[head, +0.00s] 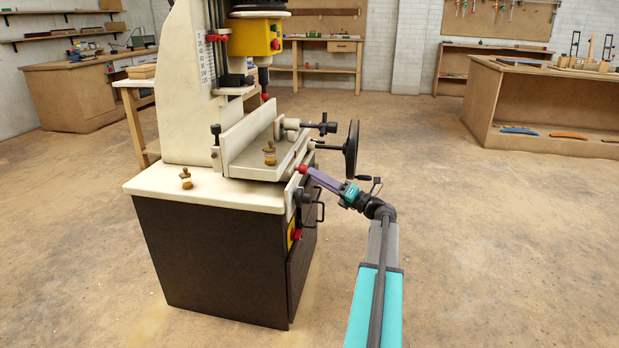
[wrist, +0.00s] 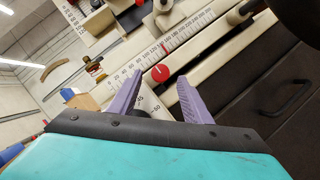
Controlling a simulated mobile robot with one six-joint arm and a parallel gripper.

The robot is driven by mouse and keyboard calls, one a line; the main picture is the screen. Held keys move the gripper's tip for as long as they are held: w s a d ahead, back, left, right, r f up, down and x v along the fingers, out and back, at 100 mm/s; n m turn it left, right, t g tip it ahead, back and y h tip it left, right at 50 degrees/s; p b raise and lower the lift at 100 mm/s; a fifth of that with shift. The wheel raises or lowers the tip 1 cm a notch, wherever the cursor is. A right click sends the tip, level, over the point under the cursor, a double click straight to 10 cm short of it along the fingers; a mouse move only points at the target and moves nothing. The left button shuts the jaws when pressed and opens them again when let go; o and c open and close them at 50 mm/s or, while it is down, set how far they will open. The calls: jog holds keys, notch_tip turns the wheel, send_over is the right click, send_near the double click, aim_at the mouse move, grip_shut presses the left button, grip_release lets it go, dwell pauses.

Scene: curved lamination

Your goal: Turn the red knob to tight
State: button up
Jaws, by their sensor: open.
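The red knob (head: 303,169) sits on the front side of the cream machine table, below the fence. In the wrist view the round red knob (wrist: 160,73) lies in the gap between my two purple fingertips, in front of a printed scale. My gripper (head: 312,172) reaches in from the right, its purple fingers at the knob. In the wrist view my gripper (wrist: 160,78) is open, with a finger on each side of the knob. I cannot tell whether either finger touches it. No tight mark on the knob is readable.
A black handwheel (head: 351,150) stands just above and right of my gripper. The machine's dark cabinet (head: 220,255) is below, with a yellow and red switch (head: 295,235) and a handle. A workbench (head: 535,105) is at the right. The floor in front is clear.

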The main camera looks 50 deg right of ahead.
aim_at(301, 169)
jog(key=shift+b+x, duration=0.4)
jog(key=shift+x, duration=1.35)
jog(key=c, duration=1)
jog(key=shift+a, duration=0.3)
jog(key=shift+c, duration=0.3)
jog(key=shift+d, duration=0.2)
